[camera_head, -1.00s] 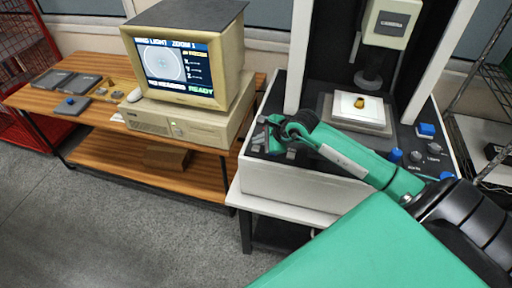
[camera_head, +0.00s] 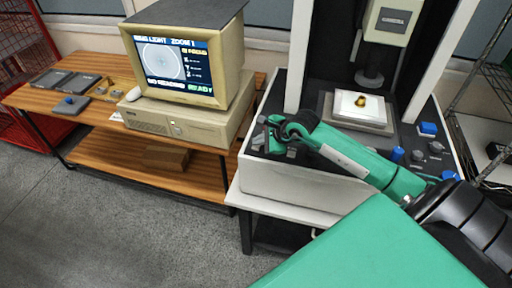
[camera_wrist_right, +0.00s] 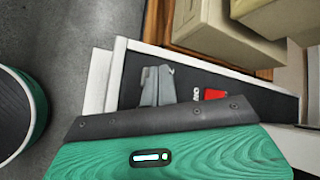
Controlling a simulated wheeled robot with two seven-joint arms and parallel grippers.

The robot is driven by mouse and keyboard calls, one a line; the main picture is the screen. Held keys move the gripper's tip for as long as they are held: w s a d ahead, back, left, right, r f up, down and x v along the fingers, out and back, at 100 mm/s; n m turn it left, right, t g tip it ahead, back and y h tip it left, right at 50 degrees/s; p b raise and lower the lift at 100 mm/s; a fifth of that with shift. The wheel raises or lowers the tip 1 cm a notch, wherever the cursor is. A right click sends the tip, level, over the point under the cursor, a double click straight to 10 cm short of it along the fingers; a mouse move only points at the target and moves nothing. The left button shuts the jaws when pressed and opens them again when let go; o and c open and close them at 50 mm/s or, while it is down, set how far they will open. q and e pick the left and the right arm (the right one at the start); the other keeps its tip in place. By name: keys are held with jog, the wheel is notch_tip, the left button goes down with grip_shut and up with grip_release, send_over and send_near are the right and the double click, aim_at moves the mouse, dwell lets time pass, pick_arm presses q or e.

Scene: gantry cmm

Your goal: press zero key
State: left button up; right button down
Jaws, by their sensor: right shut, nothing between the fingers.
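A red key (camera_wrist_right: 214,94) with small white lettering beside it sits on the dark sloped panel (camera_wrist_right: 255,96) of the machine in the right wrist view. I take it for the zero key, though the lettering is too small to read fully. My right gripper (camera_wrist_right: 157,86) is shut and empty, with its grey fingers over the same panel, left of the red key and apart from it in that view. In the head view my right gripper (camera_head: 268,138) is over the left front corner of the machine base, and I cannot make out the red key there. My left gripper is not in view.
The machine's stage (camera_head: 341,122) bears a white plate with a small golden part (camera_head: 360,101), under the probe head (camera_head: 388,22). Blue knobs (camera_head: 428,128) sit at the panel's right. A monitor (camera_head: 180,65) on a beige computer (camera_head: 190,122) stands on the wooden table at left.

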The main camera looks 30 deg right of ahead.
aim_at(260, 147)
jog(key=shift+f+b, duration=0.4)
jog(key=shift+b, duration=0.15)
dwell(0.5)
dwell(0.4)
jog(key=shift+r, duration=0.8)
jog(key=shift+r+p, duration=1.25)
jog(key=shift+r, duration=1.3)
jog(key=shift+d, duration=0.1)
